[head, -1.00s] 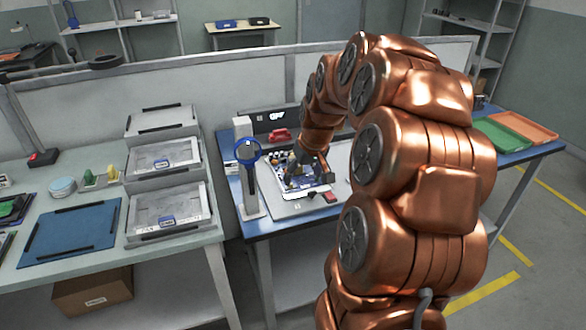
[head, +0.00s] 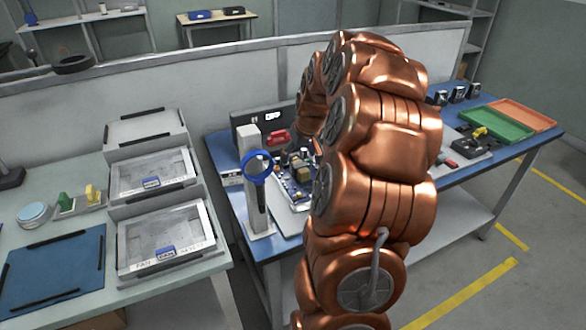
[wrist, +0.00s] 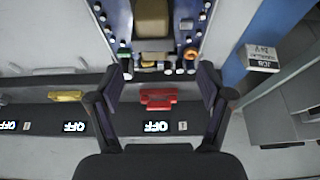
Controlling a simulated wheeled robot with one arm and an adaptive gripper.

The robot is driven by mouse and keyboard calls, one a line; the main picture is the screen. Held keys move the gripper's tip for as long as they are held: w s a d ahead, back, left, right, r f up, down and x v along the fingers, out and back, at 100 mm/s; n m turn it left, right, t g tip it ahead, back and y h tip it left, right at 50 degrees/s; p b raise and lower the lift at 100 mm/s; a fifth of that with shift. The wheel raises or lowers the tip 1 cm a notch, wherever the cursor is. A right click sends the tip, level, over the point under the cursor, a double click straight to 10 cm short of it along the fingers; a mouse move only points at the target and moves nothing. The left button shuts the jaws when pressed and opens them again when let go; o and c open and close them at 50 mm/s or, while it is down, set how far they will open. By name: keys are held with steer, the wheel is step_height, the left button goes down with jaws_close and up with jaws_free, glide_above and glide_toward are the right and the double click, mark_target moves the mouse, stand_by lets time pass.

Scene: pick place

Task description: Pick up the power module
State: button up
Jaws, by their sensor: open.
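No part is clearly labelled as the power module, so I cannot tell which one it is. A blue circuit board (head: 284,186) with tall components lies on the blue table, partly hidden behind my arm. In the wrist view the board (wrist: 178,20) is at the top and carries a brown block (wrist: 151,18). My gripper (wrist: 162,76) is open, its two fingers spread apart below the board's edge with nothing held between them. A red part (wrist: 158,98) shows between the fingers. The gripper is hidden in the head view.
A dark unit (head: 265,120) with a lit display stands behind the board. A blue ring magnifier (head: 257,167) on a post stands left of it. Green (head: 497,124) and orange (head: 525,114) trays and small black parts are at right.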

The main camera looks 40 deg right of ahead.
mark_target(299, 162)
steer(key=shift+w+d+f, duration=0.1)
steer(key=shift+d+f, duration=0.1)
steer(key=shift+f, duration=0.4)
steer(key=shift+w+d+f, duration=0.1)
steer(key=shift+d+f, duration=0.05)
steer(key=shift+f, duration=0.45)
steer(key=shift+p+x, duration=0.6)
steer(key=shift+x, duration=1.35)
steer(key=shift+s, duration=0.1)
jaws_close()
